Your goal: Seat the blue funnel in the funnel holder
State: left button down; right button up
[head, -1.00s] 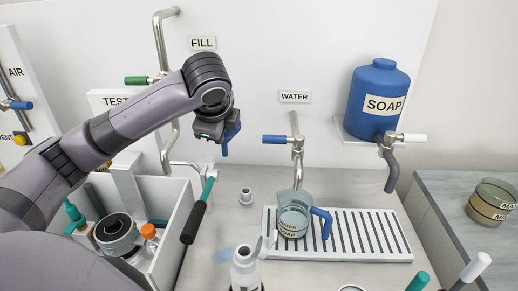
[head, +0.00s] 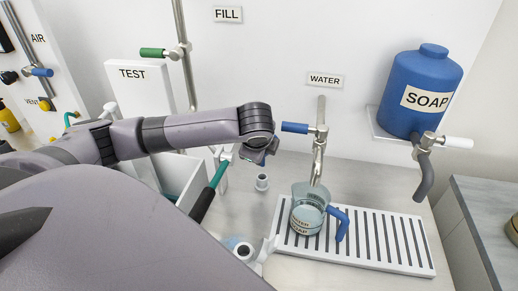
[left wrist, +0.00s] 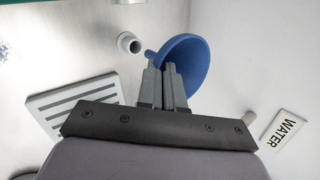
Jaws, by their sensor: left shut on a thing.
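The blue funnel (left wrist: 195,58) shows in the left wrist view, at the tips of my left gripper (left wrist: 166,72). The fingers are shut on its edge and hold it up off the counter. In the head view my left gripper (head: 258,155) is above the counter, left of the water tap; the funnel is mostly hidden there. A small white open-topped piece (head: 262,182) stands on the counter just below the gripper and also shows beside the funnel in the left wrist view (left wrist: 130,43). I cannot tell whether it is the funnel holder. My right gripper is not in view.
A clear jug (head: 307,212) with a blue handle stands on the slotted drain tray (head: 395,262) under the water tap (head: 320,145). The soap tank (head: 418,90) hangs at right. A white bin (head: 178,178) stands at left. A white-necked item (head: 242,250) is near the front, partly hidden.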

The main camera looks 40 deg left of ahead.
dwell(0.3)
pick_arm(q)
jog(key=shift+f+b, duration=0.35)
jog(key=shift+f, duration=1.7)
jog(key=shift+f+b, duration=0.55)
jog(key=shift+f, duration=1.5)
